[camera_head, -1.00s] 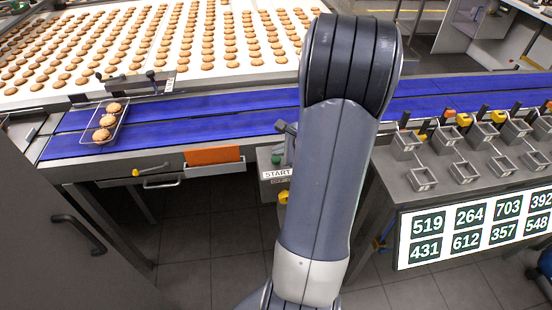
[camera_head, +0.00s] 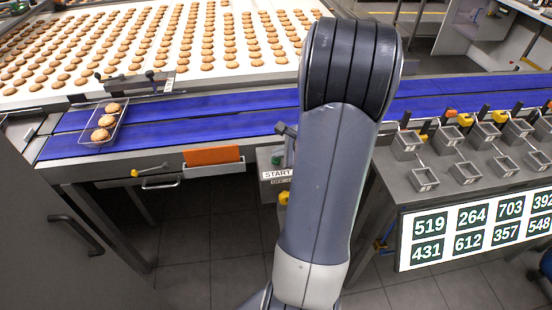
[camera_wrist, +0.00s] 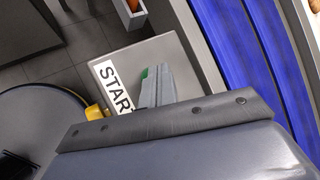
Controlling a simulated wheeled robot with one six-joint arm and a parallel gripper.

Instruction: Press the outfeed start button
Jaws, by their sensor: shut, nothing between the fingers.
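The green start button (camera_head: 277,160) is on a grey control box (camera_head: 266,187) under the front edge of the blue conveyor, above a white START label (camera_head: 277,174). In the wrist view, a sliver of the green button (camera_wrist: 145,73) shows at the tips of my gripper (camera_wrist: 155,80), and the rest is hidden behind the fingers. The START label (camera_wrist: 111,87) lies just left of the fingers. My gripper is shut and empty, with its tips over the button. I cannot tell whether they touch it. In the head view my arm hides most of my gripper.
A wire tray (camera_head: 119,132) with several biscuits sits on the blue conveyor (camera_head: 210,125) at the left. An orange panel (camera_head: 212,155) is left of the control box. A table with small metal trays and a number board (camera_head: 400,240) stands at the right.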

